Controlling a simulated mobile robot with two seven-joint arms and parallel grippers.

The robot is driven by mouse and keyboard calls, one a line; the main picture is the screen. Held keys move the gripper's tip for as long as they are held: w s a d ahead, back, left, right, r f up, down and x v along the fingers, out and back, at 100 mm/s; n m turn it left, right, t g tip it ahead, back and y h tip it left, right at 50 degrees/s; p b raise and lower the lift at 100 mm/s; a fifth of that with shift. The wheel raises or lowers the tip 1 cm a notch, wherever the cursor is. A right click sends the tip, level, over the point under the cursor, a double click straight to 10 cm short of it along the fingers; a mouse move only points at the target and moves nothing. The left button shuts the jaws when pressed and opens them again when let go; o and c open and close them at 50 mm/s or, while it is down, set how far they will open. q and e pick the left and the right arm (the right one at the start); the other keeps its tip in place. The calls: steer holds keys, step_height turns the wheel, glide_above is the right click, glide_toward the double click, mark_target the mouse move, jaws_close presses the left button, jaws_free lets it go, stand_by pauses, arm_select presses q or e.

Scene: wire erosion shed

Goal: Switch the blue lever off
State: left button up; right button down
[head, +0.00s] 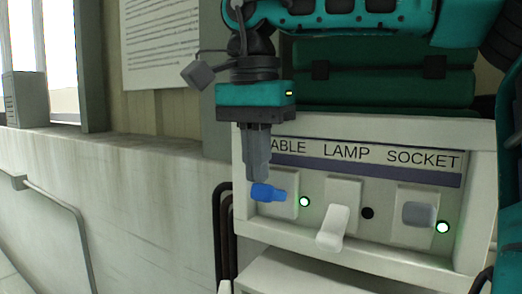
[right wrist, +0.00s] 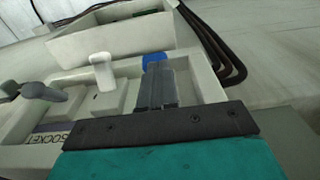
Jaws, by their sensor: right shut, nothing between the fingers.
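The blue lever (head: 266,192) sits on the leftmost switch plate of a white panel (head: 380,244), below a label partly hidden by my gripper that reads "ABLE". The small light (head: 304,202) to its right glows green. My right gripper (head: 257,179) points down with its fingers shut and empty, its tips right at the top of the blue lever. In the right wrist view the blue lever (right wrist: 154,58) shows just beyond the fingertips (right wrist: 157,70); I cannot tell whether they touch. My left gripper is not in view.
A white lever (head: 333,228) under "LAMP" has a dark light (head: 367,213) beside it. A grey switch (head: 417,214) under "SOCKET" has a green light (head: 442,227). Dark cables (head: 224,235) run down left of the panel. A raised rim frames the panel.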

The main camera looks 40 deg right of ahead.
steer(key=shift+s+a+f, duration=0.15)
steer(key=shift+a+f, duration=0.35)
steer(key=shift+s+a+f+h, duration=0.1)
steer(key=shift+a+f+h, duration=0.2)
steer(key=shift+f, duration=0.25)
steer(key=shift+s+a+f+h, duration=0.1)
steer(key=shift+a+f+h, duration=0.2)
steer(key=shift+f, duration=0.2)
steer(key=shift+w+d, duration=0.1)
steer(key=shift+w+d+r, duration=0.15)
steer(key=shift+d+r, duration=0.2)
steer(key=shift+d, duration=0.25)
step_height(320, 180, up, 13)
steer(key=a, duration=0.2)
steer(key=shift+s+f, duration=0.15)
steer(key=shift+s, duration=0.15)
